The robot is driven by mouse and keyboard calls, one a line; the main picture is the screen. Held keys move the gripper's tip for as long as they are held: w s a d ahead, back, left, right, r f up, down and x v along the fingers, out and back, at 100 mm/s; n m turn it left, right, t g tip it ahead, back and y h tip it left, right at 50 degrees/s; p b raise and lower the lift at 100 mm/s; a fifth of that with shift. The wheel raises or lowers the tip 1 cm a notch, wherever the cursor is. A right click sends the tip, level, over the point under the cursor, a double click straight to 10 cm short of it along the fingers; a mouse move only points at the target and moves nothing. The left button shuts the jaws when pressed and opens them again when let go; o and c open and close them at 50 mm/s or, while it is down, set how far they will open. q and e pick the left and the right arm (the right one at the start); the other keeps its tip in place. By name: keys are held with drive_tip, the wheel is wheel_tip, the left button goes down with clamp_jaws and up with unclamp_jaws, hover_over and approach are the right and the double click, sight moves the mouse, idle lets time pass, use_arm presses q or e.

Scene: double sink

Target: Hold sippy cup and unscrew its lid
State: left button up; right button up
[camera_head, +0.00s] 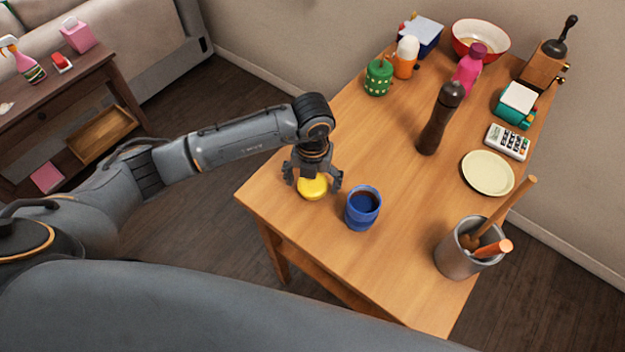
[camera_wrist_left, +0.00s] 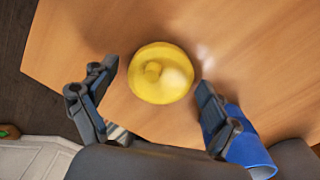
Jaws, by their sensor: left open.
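A round yellow lid (camera_head: 313,188) lies on the wooden table near its front left edge. In the left wrist view the lid (camera_wrist_left: 172,86) has a small raised spout. The blue cup (camera_head: 362,213) stands upright just right of the lid, its top uncovered and its inside dark. The cup also shows in part in the left wrist view (camera_wrist_left: 248,152). My left gripper (camera_head: 312,179) is open and points down over the lid, a finger on either side of it. In the left wrist view the fingers (camera_wrist_left: 156,76) stand apart from the lid. My right gripper is out of view.
A grey utensil pot (camera_head: 456,258) and a cream plate (camera_head: 488,173) stand to the right. A dark pepper mill (camera_head: 438,122) stands behind the cup. Bottles, a red bowl (camera_head: 480,42) and a grinder (camera_head: 545,65) crowd the back.

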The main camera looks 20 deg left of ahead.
sight(312, 183)
use_arm(q)
drive_tip(key=shift+r+p, duration=0.25)
drive_tip(key=shift+p, duration=0.05)
wheel_tip(312, 183, up, 12)
drive_tip(key=b, duration=0.3)
drive_tip(key=shift+f, duration=0.1)
